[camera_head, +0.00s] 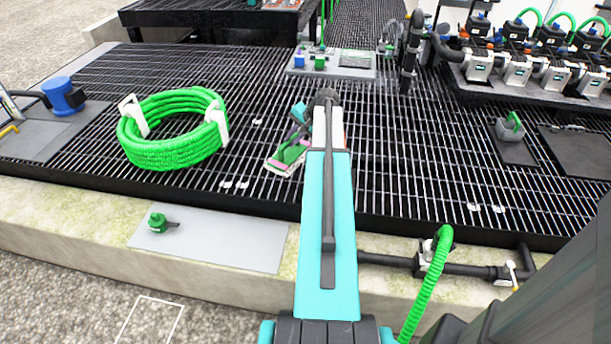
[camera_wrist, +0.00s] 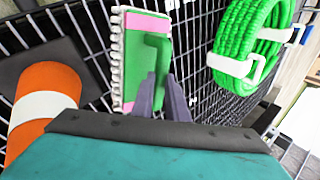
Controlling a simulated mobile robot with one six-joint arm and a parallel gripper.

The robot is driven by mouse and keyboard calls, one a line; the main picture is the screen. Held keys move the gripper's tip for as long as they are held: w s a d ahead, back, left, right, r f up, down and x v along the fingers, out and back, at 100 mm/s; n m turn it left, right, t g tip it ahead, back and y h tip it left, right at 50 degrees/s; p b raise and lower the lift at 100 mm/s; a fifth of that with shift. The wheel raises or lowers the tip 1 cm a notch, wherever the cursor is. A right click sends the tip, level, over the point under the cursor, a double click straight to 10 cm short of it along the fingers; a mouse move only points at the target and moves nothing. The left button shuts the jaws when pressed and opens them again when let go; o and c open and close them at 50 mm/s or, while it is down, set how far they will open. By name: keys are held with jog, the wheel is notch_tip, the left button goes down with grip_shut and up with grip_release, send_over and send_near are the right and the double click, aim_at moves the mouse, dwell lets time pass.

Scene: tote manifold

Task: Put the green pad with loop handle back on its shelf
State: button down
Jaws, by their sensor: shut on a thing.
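The green pad with loop handle (camera_wrist: 132,62) shows in the wrist view, with pink ends and a frayed white edge. Its green loop handle (camera_wrist: 158,55) runs down between the dark fingers of my gripper (camera_wrist: 161,92), which is shut on it. In the head view the pad (camera_head: 287,157) is left of my teal arm, over the black grating, and partly hidden by my gripper (camera_head: 296,130). I cannot tell whether it touches the grating. A black table or shelf (camera_head: 215,18) stands at the back left; I cannot tell whether it is the pad's shelf.
A coiled green hose (camera_head: 172,142) with white clips lies left of the pad and shows in the wrist view (camera_wrist: 245,50). An orange and white cylinder (camera_wrist: 42,105) stands close on the wrist view's left. A black pipe (camera_head: 409,55) rises behind right. The grating right of my arm is mostly clear.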

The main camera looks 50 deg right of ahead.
aim_at(291, 153)
jog(key=shift+f, duration=0.1)
jog(key=shift+f, duration=3.05)
jog(key=shift+f, duration=1.85)
jog(key=shift+f, duration=0.1)
jog(key=c, duration=1.7)
grip_release()
jog(key=shift+c, duration=0.2)
jog(key=v, duration=1.2)
